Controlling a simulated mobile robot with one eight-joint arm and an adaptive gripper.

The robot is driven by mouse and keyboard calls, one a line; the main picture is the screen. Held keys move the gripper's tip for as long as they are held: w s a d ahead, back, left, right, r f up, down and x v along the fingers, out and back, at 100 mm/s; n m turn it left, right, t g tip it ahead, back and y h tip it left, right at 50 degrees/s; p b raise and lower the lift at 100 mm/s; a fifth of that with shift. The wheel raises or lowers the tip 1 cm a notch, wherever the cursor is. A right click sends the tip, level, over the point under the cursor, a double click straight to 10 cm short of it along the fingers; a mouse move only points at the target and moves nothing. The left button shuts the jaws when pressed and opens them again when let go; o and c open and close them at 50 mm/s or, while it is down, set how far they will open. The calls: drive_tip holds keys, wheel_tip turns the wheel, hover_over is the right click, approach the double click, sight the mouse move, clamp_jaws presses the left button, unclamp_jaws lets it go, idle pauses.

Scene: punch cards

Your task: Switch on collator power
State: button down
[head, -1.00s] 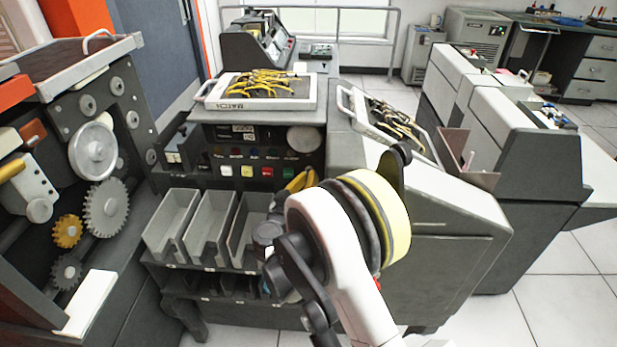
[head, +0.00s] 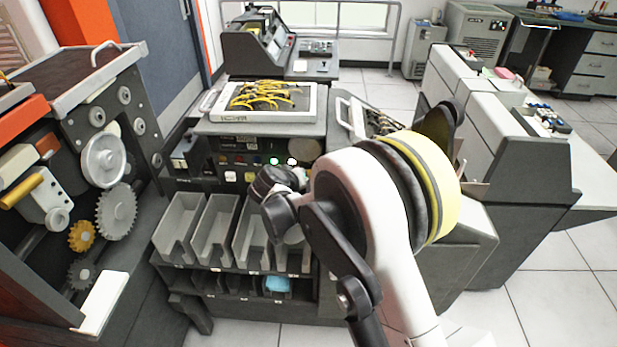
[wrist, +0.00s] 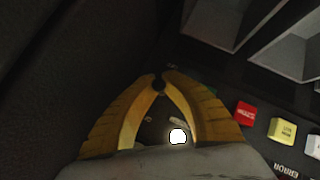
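The collator's control panel (head: 225,160) is on the dark machine at the centre of the head view, with a green lamp (head: 274,161) and a white lamp (head: 292,161) glowing. In the wrist view, the yellow fingers of my gripper (wrist: 158,86) meet at their tips over the panel, with nothing seen held. A bright white lamp (wrist: 178,136) shows between the fingers. A red button (wrist: 245,113), a yellow button (wrist: 282,131) and a white button (wrist: 315,147) lie to the right. My wrist hides the fingers in the head view. I cannot tell whether they touch the panel.
Grey bins (head: 213,232) stand below the panel. A tray of yellow cables (head: 312,103) lies on top of the machine. A geared machine (head: 115,208) stands at left, another grey machine (head: 530,150) at right. Tiled floor (head: 550,285) is open at lower right.

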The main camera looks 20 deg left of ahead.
drive_tip(key=shift+g, duration=0.3)
idle(0.4)
drive_tip(key=c, duration=1.8)
unclamp_jaws()
drive_tip(key=v, duration=1.2)
